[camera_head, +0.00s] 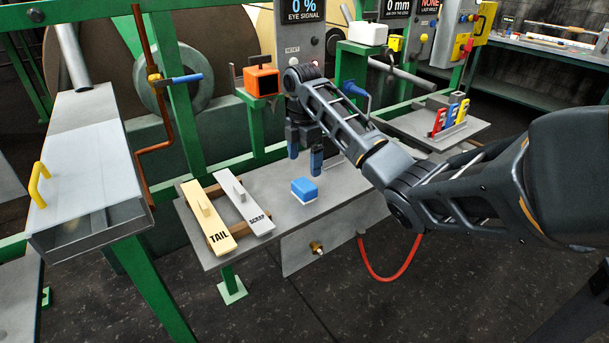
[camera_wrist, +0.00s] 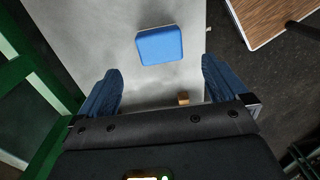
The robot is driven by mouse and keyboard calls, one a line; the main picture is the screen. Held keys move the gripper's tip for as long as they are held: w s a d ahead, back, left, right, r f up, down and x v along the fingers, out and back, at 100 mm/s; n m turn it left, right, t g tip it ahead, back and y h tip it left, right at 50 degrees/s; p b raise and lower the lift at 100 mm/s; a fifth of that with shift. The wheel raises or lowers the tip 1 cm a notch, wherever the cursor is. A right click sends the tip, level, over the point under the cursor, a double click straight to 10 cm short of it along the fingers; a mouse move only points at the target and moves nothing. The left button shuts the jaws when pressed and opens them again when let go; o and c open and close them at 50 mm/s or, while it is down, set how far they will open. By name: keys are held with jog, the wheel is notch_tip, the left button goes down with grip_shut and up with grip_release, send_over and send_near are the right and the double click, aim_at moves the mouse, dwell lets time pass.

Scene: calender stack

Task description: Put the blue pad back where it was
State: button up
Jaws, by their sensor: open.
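The blue pad (camera_head: 304,188) is a small block with a blue top and a white lower edge. It sits on the grey table (camera_head: 280,225), right of the labelled boards. In the wrist view the blue pad (camera_wrist: 160,46) lies ahead of my fingers, roughly centred between them and apart from both. My gripper (camera_head: 304,160) is open and empty, with its blue fingers pointing down just above and behind the pad. In the wrist view my gripper (camera_wrist: 162,88) shows both fingers spread wide.
A yellow TAIL board (camera_head: 207,212) and a grey SCRAP board (camera_head: 242,202) lie at the table's left. An orange box (camera_head: 262,81) stands behind on the green frame. A rack with coloured tags (camera_head: 446,120) stands at right. A red hose (camera_head: 392,278) hangs below the table.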

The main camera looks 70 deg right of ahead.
jog(key=shift+r+p, duration=0.75)
jog(key=shift+r, duration=0.8)
jog(key=shift+c, duration=0.3)
